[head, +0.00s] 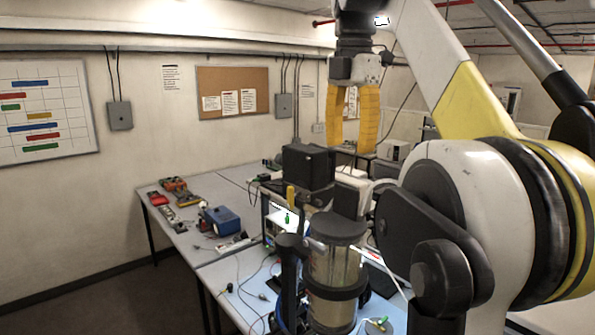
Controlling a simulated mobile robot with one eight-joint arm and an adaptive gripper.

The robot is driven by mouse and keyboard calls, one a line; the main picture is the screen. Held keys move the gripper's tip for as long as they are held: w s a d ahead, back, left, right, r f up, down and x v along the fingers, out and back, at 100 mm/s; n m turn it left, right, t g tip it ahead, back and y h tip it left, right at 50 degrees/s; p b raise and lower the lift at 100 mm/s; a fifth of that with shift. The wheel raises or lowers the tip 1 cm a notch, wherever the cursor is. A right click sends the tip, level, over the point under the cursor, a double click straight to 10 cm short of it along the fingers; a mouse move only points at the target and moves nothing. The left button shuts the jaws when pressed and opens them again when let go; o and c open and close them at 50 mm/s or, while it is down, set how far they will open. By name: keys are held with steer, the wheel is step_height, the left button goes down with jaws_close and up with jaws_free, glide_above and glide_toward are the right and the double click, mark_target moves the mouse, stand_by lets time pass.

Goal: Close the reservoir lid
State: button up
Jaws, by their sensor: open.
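A clear, yellowish cylinder (334,264) with a dark band around its lower part stands upright at the front of the bench, low in the head view. A dark round lid (338,226) sits at its top; I cannot tell whether it is fully seated. A dark upright post (289,275) stands just left of the cylinder. My gripper (352,148) points down, with two yellow fingers spread apart and nothing visible between them. It appears well above the lid in the picture, apart from it. My arm hides part of the bench on the right.
A black box-shaped device (308,165) stands behind the cylinder, below and left of my gripper. A small screen (284,216) and a blue box (221,220) are on the benches. Cables and small tools lie at left. The air around my gripper looks mostly free.

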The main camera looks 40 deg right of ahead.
mark_target(353, 189)
steer(key=f, duration=0.1)
steer(key=s+d+f, duration=0.1)
steer(key=f, duration=0.1)
steer(key=shift+s+d+f, duration=0.15)
steer(key=shift+s+f, duration=0.1)
steer(key=shift+s, duration=0.05)
steer(key=f, duration=0.5)
steer(key=shift+w+a+f, duration=0.3)
steer(key=shift+w+f, duration=0.05)
steer(key=shift+f, duration=0.05)
steer(key=shift+s+d+f, duration=0.15)
steer(key=shift+f, duration=0.5)
jaws_close()
